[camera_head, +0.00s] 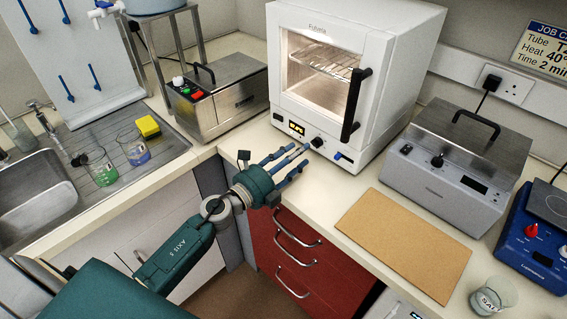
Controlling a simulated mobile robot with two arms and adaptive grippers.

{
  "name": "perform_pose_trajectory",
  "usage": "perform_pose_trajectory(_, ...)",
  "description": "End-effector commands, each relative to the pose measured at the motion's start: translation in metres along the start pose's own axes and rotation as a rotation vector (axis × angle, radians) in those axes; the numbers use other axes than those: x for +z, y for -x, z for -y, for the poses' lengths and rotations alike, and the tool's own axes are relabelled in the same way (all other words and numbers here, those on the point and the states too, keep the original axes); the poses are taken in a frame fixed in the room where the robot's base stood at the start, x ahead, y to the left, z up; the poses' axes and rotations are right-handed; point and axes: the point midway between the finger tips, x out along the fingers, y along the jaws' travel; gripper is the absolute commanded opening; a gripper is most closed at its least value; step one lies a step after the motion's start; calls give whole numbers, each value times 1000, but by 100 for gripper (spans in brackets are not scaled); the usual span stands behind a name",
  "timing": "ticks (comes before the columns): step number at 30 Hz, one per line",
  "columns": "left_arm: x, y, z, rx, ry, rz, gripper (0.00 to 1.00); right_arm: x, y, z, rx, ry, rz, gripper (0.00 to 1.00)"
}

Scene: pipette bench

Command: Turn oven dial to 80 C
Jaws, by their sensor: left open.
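The white oven (345,80) stands on the counter with its lit window and a black door handle (355,105). On its lower front are a small lit display (296,128), a black dial (317,142) and a blue switch (344,157). The display's digits are too small to read. My left gripper (302,157) is open, with its blue fingers pointing at the oven's lower front. Its fingertips are close to the dial; I cannot tell whether they touch it. My right gripper is not in view.
A steel box with coloured buttons (218,95) stands left of the oven, and a grey water bath (450,165) right of it. A brown board (403,243) lies in front. A beaker (493,296) is at lower right.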

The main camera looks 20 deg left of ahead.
Motion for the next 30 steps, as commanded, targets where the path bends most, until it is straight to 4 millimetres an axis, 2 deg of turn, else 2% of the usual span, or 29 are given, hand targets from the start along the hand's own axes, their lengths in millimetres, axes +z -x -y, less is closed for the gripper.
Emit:
perform_pose_trajectory(3,-1,27,-1,2,2,-1,42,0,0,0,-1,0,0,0)
perform_pose_trajectory(10,1,56,0,0,1,2,42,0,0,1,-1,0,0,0)
perform_pose_trajectory(30,6,62,2,3,34,31,42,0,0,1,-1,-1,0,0)
